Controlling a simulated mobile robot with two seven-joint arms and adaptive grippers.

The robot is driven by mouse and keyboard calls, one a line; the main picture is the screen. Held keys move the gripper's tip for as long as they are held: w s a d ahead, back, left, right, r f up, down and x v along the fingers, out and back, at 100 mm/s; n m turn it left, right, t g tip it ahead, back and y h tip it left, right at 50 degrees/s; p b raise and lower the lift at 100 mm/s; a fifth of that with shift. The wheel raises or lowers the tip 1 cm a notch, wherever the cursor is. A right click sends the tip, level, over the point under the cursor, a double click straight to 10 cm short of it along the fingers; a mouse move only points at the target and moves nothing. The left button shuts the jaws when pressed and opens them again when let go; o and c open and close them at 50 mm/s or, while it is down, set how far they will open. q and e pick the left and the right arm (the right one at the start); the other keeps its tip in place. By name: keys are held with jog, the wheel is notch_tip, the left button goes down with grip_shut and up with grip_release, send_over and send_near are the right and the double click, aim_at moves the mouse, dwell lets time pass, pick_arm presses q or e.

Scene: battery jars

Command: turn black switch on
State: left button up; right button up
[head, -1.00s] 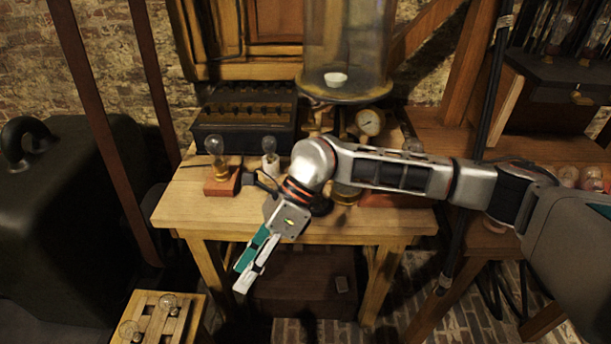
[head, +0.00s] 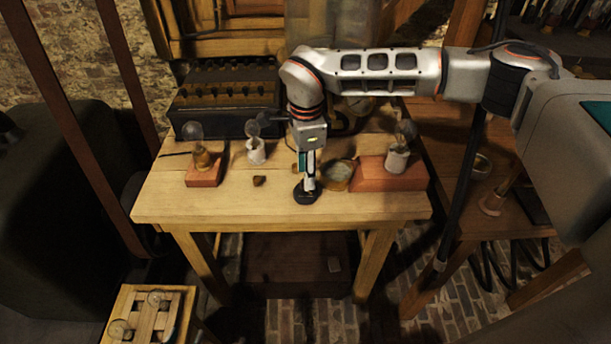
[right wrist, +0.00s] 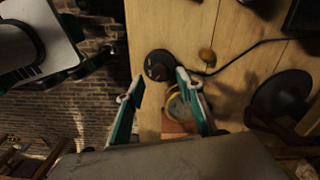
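A round black base that looks like the black switch (head: 306,194) sits near the front edge of the wooden table (head: 245,208). In the right wrist view the black switch (right wrist: 159,65) lies just beyond and between my fingertips, with a dark cord leading off to the right. My right gripper (head: 310,186) points down at it in the head view, its tips overlapping the switch. In the right wrist view the right gripper's (right wrist: 159,77) teal fingers are apart with nothing held. I cannot tell whether they touch the switch. My left gripper is not in view.
A bulb on a red block (head: 204,173) and a bulb in a white holder (head: 256,152) stand left. A round brass dish or gauge (head: 338,176) and another bulb on a red base (head: 375,175) stand right. A small brown knob (head: 259,181) is nearby.

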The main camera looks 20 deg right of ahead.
jog(key=shift+f, duration=1.05)
grip_shut()
